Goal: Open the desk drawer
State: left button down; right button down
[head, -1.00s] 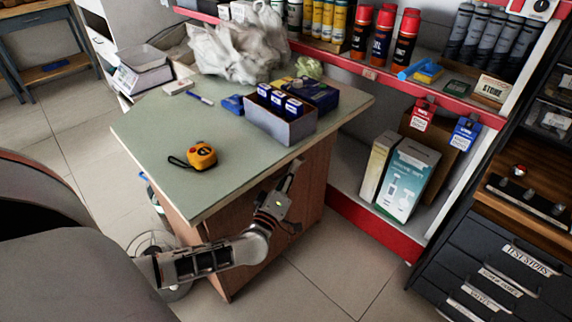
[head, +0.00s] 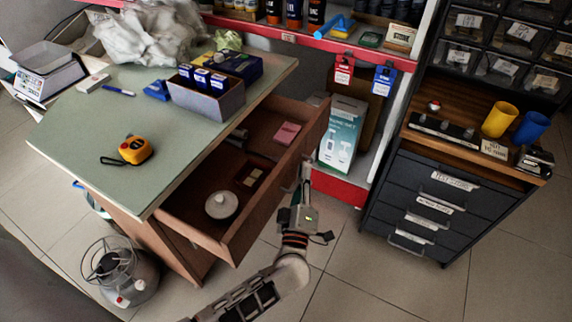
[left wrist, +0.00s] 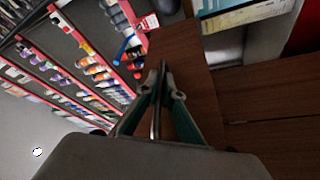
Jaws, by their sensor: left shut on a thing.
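The desk drawer (head: 259,200) stands pulled out from the wooden desk (head: 85,138), and its inside shows. In it lie a round white roll (head: 221,204), a pink pad (head: 287,133) and a small dark item with light patches. My left gripper (head: 303,180) is at the outer face of the drawer front, shut on the drawer handle (head: 291,187). In the left wrist view the fingers (left wrist: 163,88) close together against the brown drawer front (left wrist: 185,60); the handle is mostly hidden between them. My right gripper does not show.
A tape measure (head: 135,150) and an open box (head: 206,97) lie on the desk top. A gas cylinder (head: 119,271) stands on the floor by the desk. A dark drawer cabinet (head: 428,205) stands to the right, with clear floor before it.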

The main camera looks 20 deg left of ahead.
pick_arm(q)
jog(key=shift+s+d, duration=0.1)
jog(key=shift+d, duration=1)
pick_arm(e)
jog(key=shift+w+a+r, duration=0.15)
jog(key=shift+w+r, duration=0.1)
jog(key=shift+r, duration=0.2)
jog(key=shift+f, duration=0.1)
pick_arm(q)
jog(key=c, duration=2.5)
grip_release()
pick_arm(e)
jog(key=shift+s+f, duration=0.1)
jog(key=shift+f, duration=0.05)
pick_arm(q)
jog(key=shift+s, duration=0.1)
